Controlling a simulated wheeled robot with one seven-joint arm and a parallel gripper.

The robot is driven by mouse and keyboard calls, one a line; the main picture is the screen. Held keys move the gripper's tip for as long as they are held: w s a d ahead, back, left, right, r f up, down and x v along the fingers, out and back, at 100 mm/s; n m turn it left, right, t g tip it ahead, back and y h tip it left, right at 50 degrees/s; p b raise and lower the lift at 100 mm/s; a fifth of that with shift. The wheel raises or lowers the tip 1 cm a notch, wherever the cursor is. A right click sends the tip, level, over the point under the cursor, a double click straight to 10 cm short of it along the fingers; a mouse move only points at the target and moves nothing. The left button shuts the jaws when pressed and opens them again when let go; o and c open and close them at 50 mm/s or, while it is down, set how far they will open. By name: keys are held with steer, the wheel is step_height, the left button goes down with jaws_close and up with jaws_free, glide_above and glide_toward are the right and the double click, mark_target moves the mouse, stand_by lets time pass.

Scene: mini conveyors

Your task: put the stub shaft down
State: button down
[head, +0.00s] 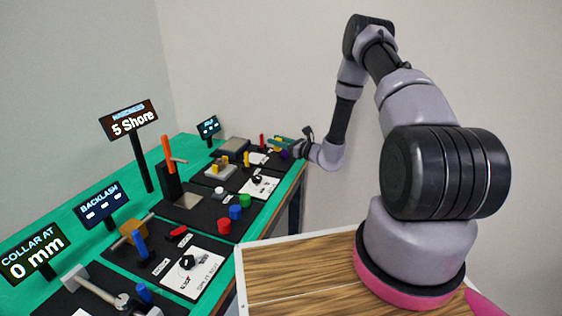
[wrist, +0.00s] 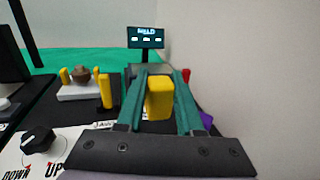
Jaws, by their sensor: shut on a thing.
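My gripper (head: 275,140) is at the far end of the bench in the head view, small and hard to make out there. In the wrist view its two green fingers (wrist: 160,76) are shut on a yellow block-like piece (wrist: 159,100), which I take to be the stub shaft. The piece sits between the fingers, with its near end facing the camera. Whether its underside touches anything is hidden by the gripper.
A display post (wrist: 146,38) stands beyond the fingers. A grey fixture (wrist: 80,91) with yellow posts is at left, near a dial (wrist: 38,143). A red peg (wrist: 186,76) and a purple piece (wrist: 207,122) are close at right. The green bench (head: 188,143) holds several stations.

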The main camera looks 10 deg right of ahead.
steer(key=shift+f, duration=3.2)
steer(key=shift+f, duration=0.1)
steer(key=c, duration=0.5)
jaws_free()
steer(key=shift+c, duration=0.2)
